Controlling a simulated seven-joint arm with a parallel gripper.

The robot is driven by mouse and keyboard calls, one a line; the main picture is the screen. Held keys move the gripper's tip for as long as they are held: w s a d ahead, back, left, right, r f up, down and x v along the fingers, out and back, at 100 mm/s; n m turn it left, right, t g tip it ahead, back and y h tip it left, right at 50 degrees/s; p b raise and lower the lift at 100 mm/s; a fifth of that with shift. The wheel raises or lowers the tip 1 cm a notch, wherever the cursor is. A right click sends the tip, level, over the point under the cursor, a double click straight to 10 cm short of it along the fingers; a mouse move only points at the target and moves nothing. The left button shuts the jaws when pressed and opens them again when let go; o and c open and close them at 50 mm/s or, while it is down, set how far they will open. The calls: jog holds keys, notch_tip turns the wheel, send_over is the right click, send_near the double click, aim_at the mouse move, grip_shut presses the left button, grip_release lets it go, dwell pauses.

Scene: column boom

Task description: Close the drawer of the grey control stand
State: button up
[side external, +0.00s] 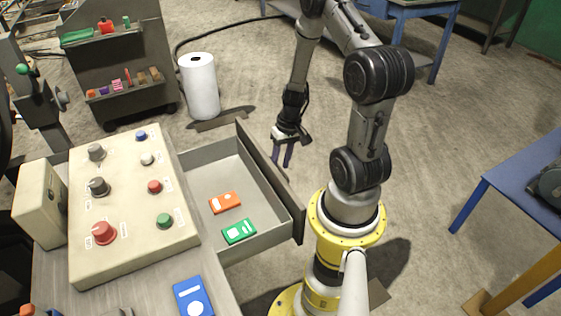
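The grey control stand (55,285) is at the lower left, with a cream panel of knobs and buttons (122,215) on top. Its drawer (208,170) is pulled out to the right. An orange item (225,203) and a green item (239,231) lie inside. The drawer's dark front panel (284,192) faces my arm. My gripper (282,162) points down on the outer side of this panel, near its far half. Its two purple fingers show a gap, with nothing between them. I cannot tell whether a finger touches the panel.
A blue item (193,297) lies on the stand's top. A white roll (199,87) stands on the floor behind the drawer, next to a dark shelf cart (118,62). A blue table (528,185) is at the right.

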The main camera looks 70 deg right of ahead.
grip_shut()
dwell(1.2)
